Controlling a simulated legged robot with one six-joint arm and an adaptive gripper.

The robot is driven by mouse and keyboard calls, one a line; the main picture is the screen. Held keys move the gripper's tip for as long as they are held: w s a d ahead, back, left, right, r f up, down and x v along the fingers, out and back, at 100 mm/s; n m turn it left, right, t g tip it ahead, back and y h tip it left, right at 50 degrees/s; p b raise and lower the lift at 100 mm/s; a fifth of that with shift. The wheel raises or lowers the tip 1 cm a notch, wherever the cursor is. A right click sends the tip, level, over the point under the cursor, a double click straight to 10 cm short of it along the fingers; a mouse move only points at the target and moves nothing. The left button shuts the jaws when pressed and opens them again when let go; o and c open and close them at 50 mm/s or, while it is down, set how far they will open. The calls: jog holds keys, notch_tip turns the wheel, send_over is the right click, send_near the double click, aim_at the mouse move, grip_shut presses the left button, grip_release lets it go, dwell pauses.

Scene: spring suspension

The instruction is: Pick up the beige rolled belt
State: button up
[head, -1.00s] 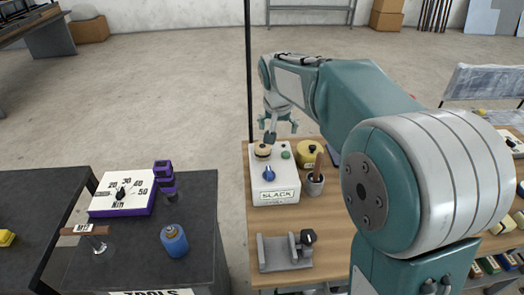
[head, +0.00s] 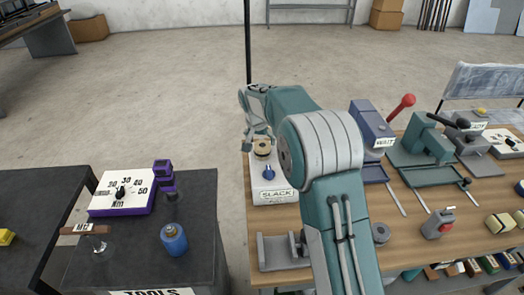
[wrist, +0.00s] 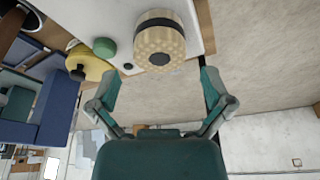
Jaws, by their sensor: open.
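The beige rolled belt (head: 262,152) sits on top of the white box marked SLACK (head: 273,196) in the head view. In the wrist view the belt (wrist: 160,40) is a ribbed beige roll with a dark band around it, at the top centre. My gripper (wrist: 158,73) is open and empty, its two fingers spread wide. The belt lies just beyond the fingertips, between their lines, and appears apart from them. In the head view my gripper (head: 257,138) is just above and beside the belt.
A green knob (wrist: 104,48) and a yellow round thing (wrist: 88,66) are close to the belt. A blue knob (head: 268,173) is on the box front. A dark pole (head: 247,50) rises behind. A blue machine (head: 371,128) stands to the right.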

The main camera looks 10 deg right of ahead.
aim_at(262, 144)
jog(key=x, duration=0.6)
jog(key=shift+w+d, duration=0.1)
jog(key=shift+w, duration=0.2)
jog(key=c, duration=1.1)
jog(key=shift+r, duration=0.65)
jog(key=s+r, duration=0.4)
jog(key=s+d+r, duration=0.1)
jog(key=s+r, duration=0.2)
jog(key=s, duration=0.2)
jog(key=s+r, duration=0.4)
jog(key=s, duration=0.1)
jog(key=shift+d+r, duration=0.3)
jog(key=shift+r, duration=0.05)
